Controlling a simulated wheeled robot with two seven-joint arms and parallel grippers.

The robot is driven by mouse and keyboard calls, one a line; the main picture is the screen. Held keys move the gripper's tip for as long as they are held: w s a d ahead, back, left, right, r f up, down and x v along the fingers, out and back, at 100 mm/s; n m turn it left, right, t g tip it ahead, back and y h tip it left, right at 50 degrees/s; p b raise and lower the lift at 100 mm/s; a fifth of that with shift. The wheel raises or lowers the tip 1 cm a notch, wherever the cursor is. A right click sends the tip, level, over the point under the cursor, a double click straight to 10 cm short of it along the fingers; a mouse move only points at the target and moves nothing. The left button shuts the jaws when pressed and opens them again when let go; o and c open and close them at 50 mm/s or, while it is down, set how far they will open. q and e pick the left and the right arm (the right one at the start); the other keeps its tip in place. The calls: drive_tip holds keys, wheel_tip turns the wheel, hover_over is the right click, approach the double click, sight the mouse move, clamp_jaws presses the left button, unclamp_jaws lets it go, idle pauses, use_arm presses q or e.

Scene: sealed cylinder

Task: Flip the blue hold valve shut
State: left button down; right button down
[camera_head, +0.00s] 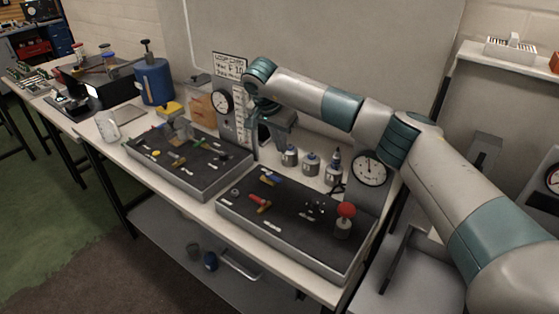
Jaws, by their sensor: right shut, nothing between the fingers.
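A small blue valve handle (270,179) lies at the back left of the right dark panel (285,232), with a red-handled valve (260,203) in front of it. My right arm reaches in from the right, over the back of the bench. My right gripper (268,138) points down behind the two panels, apart from and above the blue handle. It is shut and empty; its fingertips are small and partly hard to make out. My left gripper is not in view.
A red knob (346,210) stands at the panel's right end. Several small grey bottles (311,163) and a round gauge (369,168) stand behind it. A left panel (190,160) with coloured valves and a gauge post (222,102) are close to my gripper.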

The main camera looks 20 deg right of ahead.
sight(273, 178)
drive_tip(key=p+x, duration=0.4)
drive_tip(key=x, duration=0.5)
drive_tip(key=shift+d+f+p, duration=0.15)
drive_tip(key=shift+f+p, duration=0.15)
drive_tip(key=shift+s+a+p, duration=0.7)
drive_tip(key=shift+a+p, duration=0.35)
drive_tip(key=shift+s+a+f+p, duration=0.1)
drive_tip(key=shift+s+a+p, duration=0.35)
drive_tip(key=shift+a, duration=0.1)
drive_tip(key=shift+a+f+b, duration=0.1)
drive_tip(key=shift+a+b, duration=0.05)
drive_tip(key=shift+b, duration=0.55)
drive_tip(key=shift+m, duration=0.3)
